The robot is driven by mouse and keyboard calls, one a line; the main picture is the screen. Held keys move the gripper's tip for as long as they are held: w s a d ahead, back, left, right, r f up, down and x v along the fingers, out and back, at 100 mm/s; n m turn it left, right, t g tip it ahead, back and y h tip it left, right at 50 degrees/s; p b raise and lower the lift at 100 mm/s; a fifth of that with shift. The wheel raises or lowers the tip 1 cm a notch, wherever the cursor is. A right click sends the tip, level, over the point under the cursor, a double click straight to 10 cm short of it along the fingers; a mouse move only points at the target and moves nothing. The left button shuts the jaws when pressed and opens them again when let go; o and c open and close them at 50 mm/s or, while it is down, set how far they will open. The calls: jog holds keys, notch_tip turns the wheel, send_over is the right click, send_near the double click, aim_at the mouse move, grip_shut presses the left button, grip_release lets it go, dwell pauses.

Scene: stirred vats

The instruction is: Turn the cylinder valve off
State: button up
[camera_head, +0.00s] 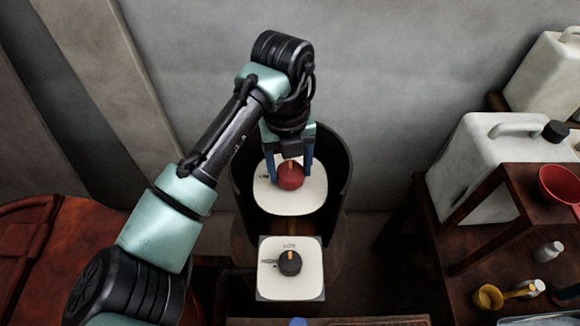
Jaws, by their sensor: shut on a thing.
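The cylinder valve is a round red knob (290,177) with an orange pointer mark, on a white rounded plate (290,203) inside a dark curved shell (338,165). My gripper (289,172) comes down from above with its blue fingers on either side of the red knob, and it is shut on the knob. The plate's lettering at the left is partly hidden by a finger. The orange mark points up toward the back of the picture.
A second white plate (290,289) with a black knob (289,263), marked LOW and HIGH, stands in front. White jugs (480,165), a red funnel or cup (560,185) and small bottles (547,251) stand on dark wooden furniture at right. A reddish-brown surface (35,260) lies at left.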

aim_at(287, 171)
jog(key=shift+r, duration=0.1)
dwell(0.4)
jog(key=o, duration=1.4)
jog(key=shift+a+r+b, duration=0.15)
jog(key=shift+r+b, duration=0.4)
jog(key=shift+r, duration=2.7)
jog(key=shift+a+r+b, duration=0.1)
jog(key=shift+r+b, duration=0.4)
jog(key=shift+r, duration=2.7)
